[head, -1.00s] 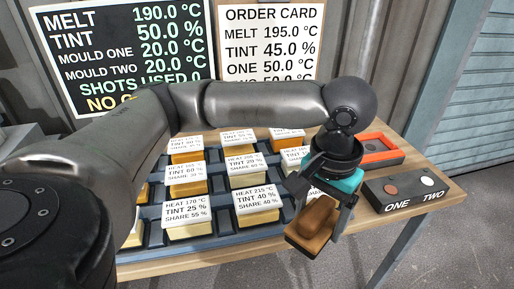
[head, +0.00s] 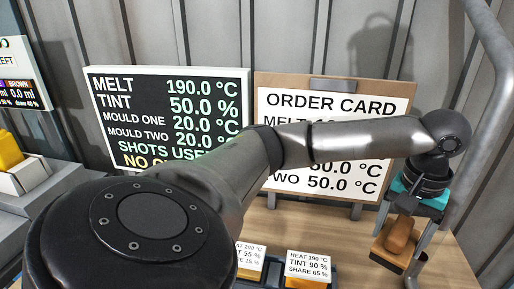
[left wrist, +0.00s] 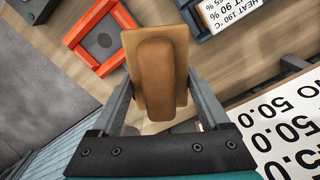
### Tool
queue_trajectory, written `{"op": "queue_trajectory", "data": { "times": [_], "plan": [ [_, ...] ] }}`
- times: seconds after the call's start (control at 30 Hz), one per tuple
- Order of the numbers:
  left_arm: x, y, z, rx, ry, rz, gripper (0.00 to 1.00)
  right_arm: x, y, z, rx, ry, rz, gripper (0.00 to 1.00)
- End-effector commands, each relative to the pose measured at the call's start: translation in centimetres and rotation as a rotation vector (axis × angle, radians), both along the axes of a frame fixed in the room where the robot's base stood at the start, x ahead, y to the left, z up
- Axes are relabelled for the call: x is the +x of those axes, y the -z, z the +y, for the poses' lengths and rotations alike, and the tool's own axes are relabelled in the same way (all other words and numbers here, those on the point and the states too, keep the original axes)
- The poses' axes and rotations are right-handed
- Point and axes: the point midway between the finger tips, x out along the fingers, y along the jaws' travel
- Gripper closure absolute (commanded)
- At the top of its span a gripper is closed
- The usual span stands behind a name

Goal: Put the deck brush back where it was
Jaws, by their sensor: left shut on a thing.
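The deck brush (head: 398,236) is a brown wooden block with a rounded raised grip on top. My left gripper (head: 403,248), grey fingers below a teal body, is shut on it and holds it at the right of the head view, beside the order card. In the left wrist view the brush (left wrist: 158,75) sits between the two fingers, with its raised grip facing the camera. My right gripper is not in view.
An orange-red frame with a grey inside (left wrist: 103,42) lies on the wooden table (left wrist: 233,65) beyond the brush. The order card (head: 335,190) and readout board (head: 165,115) stand at the back. Labelled blocks (head: 308,268) sit low in the head view. A grey pipe (head: 487,110) rises at the right.

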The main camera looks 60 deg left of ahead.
Motion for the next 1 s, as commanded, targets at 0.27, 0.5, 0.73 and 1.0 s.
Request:
{"op": "queue_trajectory", "data": {
  "times": [0.27,0.5,0.73,1.0],
  "plan": [
    [1.5,-2.2,3.1,0.0,-0.131,0.023,0.82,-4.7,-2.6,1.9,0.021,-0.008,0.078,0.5],
    [1.6,-2.0,3.3,0.001,-0.141,0.023,0.82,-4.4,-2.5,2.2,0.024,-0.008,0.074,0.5],
    [1.5,2.4,3.4,0.003,-0.141,0.029,0.82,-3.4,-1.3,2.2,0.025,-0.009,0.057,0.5],
    [1.5,9.5,3.3,0.002,-0.14,0.026,0.82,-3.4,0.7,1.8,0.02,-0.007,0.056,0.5]
  ]
}}
